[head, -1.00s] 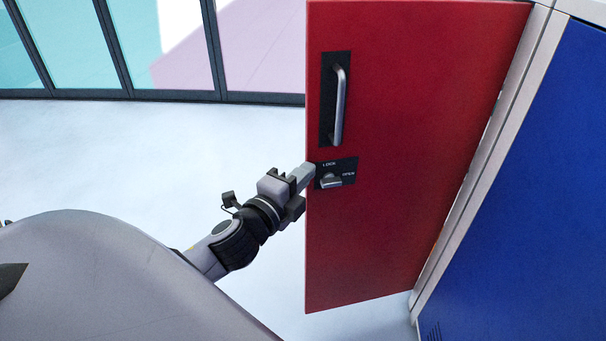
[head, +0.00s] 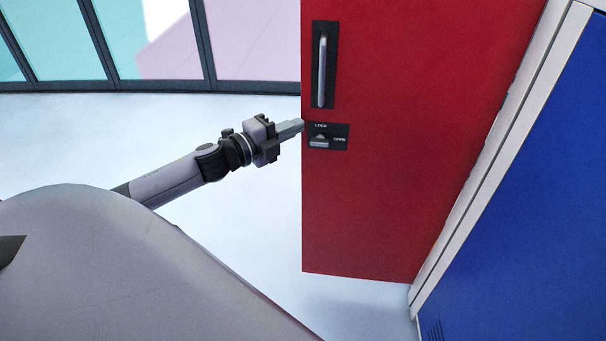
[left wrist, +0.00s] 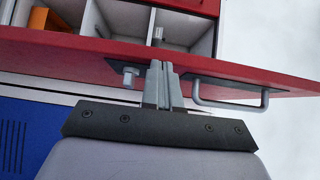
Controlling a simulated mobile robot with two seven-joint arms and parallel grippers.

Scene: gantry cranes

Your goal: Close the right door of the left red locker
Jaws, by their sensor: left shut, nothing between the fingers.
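The red locker door (head: 400,150) stands open, hinged at the right on the locker frame. Its face carries a silver handle (head: 322,70) and a black lock plate (head: 328,137) with a knob. My left gripper (head: 297,126) is shut and empty, its fingertips at the door's free edge beside the lock plate. In the left wrist view the shut left gripper (left wrist: 160,78) points at the red door (left wrist: 215,62), between the lock knob (left wrist: 130,76) and the handle (left wrist: 230,101). I cannot tell whether the tips touch the door. My right gripper is not in view.
A blue locker door (head: 530,190) stands to the right, beside the grey frame (head: 490,160). Open white compartments (left wrist: 122,15), one with an orange item (left wrist: 48,20), show beyond the door. Pale floor (head: 80,145) is clear at left, up to glass panels (head: 60,40).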

